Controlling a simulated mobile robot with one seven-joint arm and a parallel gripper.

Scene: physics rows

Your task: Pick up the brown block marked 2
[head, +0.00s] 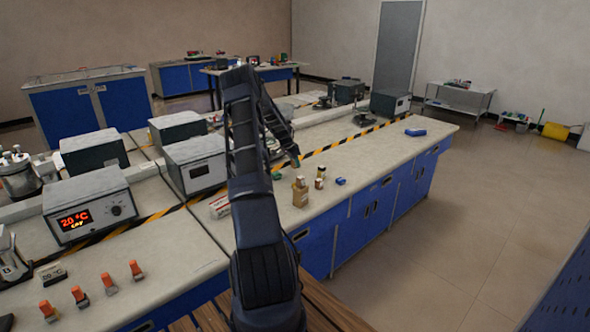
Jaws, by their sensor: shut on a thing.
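Several small brown and tan blocks stand on the pale bench top right of my arm. The largest is a tan-brown block (300,196) with a smaller piece at its top. Two smaller brown pieces stand to its right, one nearer (318,184) and one farther back (321,171). No number is readable on any of them, so I cannot tell which is marked 2. My gripper (295,161) is at the end of the dark forearm, appearing just above the largest block in the picture. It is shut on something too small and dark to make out.
A small blue item (340,181) lies right of the blocks. A red-and-white box (219,207) lies left of my arm. Grey instruments (195,163) stand behind, along black-and-yellow tape. Orange-topped items (136,270) stand at front left. The bench top (390,150) is mostly clear farther right.

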